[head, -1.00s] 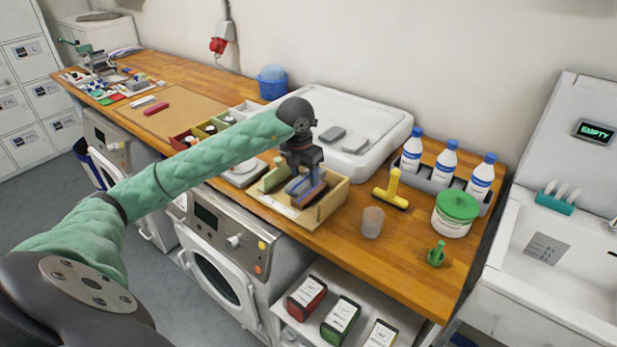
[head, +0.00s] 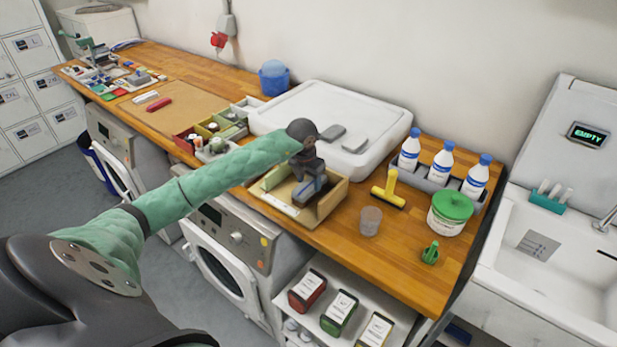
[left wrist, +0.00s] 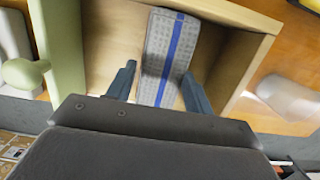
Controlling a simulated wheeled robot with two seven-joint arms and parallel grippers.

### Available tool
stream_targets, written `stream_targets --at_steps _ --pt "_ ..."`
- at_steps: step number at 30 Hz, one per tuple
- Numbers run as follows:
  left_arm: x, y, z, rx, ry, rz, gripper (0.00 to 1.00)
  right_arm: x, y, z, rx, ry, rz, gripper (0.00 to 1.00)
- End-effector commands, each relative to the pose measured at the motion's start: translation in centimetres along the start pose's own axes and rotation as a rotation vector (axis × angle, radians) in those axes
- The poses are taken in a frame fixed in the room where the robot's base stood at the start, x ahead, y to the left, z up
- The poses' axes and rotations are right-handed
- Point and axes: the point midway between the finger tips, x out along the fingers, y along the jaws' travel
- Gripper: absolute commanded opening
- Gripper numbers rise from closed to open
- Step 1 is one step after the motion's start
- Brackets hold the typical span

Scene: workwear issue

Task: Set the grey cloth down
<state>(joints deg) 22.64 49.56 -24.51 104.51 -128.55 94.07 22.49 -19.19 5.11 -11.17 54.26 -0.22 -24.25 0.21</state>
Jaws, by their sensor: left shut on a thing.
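The grey cloth (left wrist: 163,52) is a folded pad with a blue stripe down its middle, seen in the left wrist view. My left gripper (left wrist: 158,88) is shut on it, with one finger on each side. In the head view the left gripper (head: 306,188) is down inside an open wooden box (head: 335,199) on the worktop, and hides much of the cloth. The box wall also shows in the left wrist view (left wrist: 236,68). I cannot tell whether the cloth touches the box floor. My right gripper is not in view.
A green piece (head: 273,178) is at the box's left side. A large white basin-like unit (head: 290,112) lies behind. Bare worktop (head: 400,240) shows in front of the tub.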

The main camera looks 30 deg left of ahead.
Motion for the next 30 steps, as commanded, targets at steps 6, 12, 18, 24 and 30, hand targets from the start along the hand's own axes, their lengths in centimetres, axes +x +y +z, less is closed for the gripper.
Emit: stream_targets --at_steps 6,12,18,24,30 --pt "0.27 0.03 -0.01 0.0 -0.002 0.001 0.3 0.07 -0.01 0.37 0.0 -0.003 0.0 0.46" --pt "0.37 0.03 -0.04 0.0 -0.002 0.001 0.3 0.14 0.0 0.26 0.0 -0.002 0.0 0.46" --pt "0.46 0.03 -0.05 0.0 -0.001 0.001 0.58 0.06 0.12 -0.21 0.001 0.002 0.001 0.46" --pt "0.45 0.03 -0.05 0.0 -0.001 0.001 0.74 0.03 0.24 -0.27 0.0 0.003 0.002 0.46" --pt "0.37 0.03 -0.04 0.0 -0.001 0.001 0.74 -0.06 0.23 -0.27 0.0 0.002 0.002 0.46"
